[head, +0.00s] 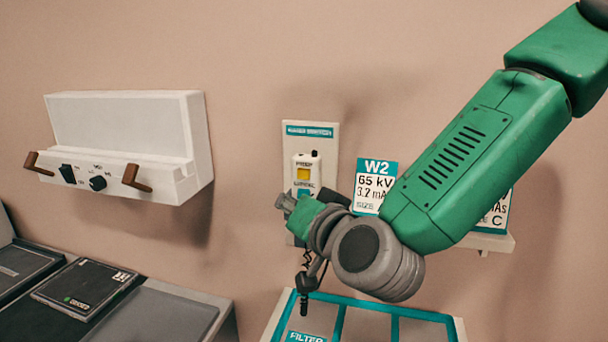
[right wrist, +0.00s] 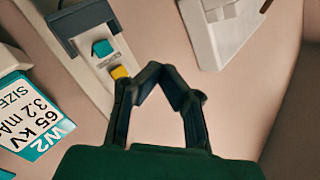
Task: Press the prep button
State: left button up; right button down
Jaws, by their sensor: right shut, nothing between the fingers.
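The hand switch (head: 306,172) is a white box on a pale wall plate with a teal header. It has a yellow button (head: 303,174) under a small label that seems to read PREP, and a teal button below, partly covered by my gripper. My right gripper (head: 284,203) is in front of the plate, just below and left of the yellow button. In the right wrist view its fingers (right wrist: 164,70) are shut and empty. The yellow button (right wrist: 120,72) shows beside the left finger, the teal button (right wrist: 102,47) farther off. I cannot tell whether anything touches. My left gripper is not in view.
A W2 card (head: 374,182) stands on a small shelf right of the switch, behind my arm. A white wall unit (head: 120,125) with brown handles and a knob is at left. A teal-edged filter tray (head: 340,300) lies below. A console (head: 160,315) fills the lower left.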

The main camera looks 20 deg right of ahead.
aim_at(304, 174)
pick_arm(q)
jog(key=shift+a+r, duration=0.15)
jog(key=shift+a, duration=0.25)
pick_arm(e)
jog(key=w+d, duration=0.3)
jog(key=w, duration=0.4)
jog(key=shift+w+d, duration=0.15)
jog(key=shift+d, duration=0.2)
pick_arm(q)
jog(key=shift+d, duration=0.1)
pick_arm(e)
jog(key=shift+d, duration=0.1)
pick_arm(q)
jog(key=shift+d+r, duration=0.1)
jog(key=shift+d, duration=0.15)
pick_arm(e)
jog(key=shift+d, duration=0.35)
pick_arm(q)
jog(key=shift+a, duration=0.25)
pick_arm(e)
jog(key=shift+a, duration=0.3)
pick_arm(q)
jog(key=shift+d+p, duration=0.2)
jog(key=shift+p, duration=0.1)
pick_arm(e)
jog(key=shift+w+d, duration=0.3)
jog(key=shift+d, duration=0.2)
